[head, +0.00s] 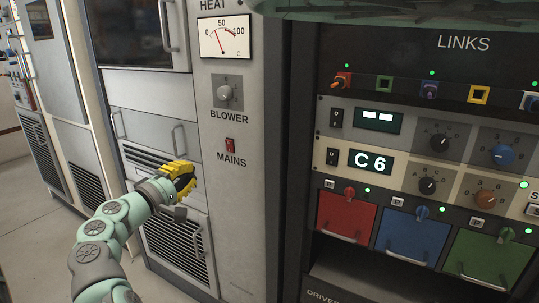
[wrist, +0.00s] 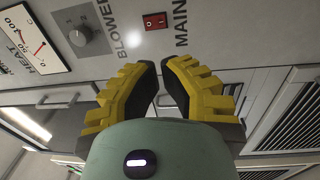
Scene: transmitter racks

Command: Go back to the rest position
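My gripper (head: 185,172) is at the end of my arm in the head view, in front of the grey cabinet and left of the red MAINS switch (head: 230,145). In the wrist view, the two yellow and black fingers (wrist: 160,66) lean in with their tips close together, and nothing shows between them. The gripper looks shut and empty. The wrist view also shows the MAINS switch (wrist: 155,21), just beyond the fingertips and apart from them. The BLOWER knob (head: 225,93) is on the same panel, above the switch. The rest position itself is not marked in either view.
A HEAT meter (head: 224,37) is above the BLOWER knob. The dark LINKS rack (head: 465,42) stands at right, with a C6 display (head: 370,163) and red (head: 346,222), blue (head: 411,236) and green (head: 487,259) drawers. Cabinet handles (head: 180,139) stick out near my arm. Floor (head: 25,235) shows at left.

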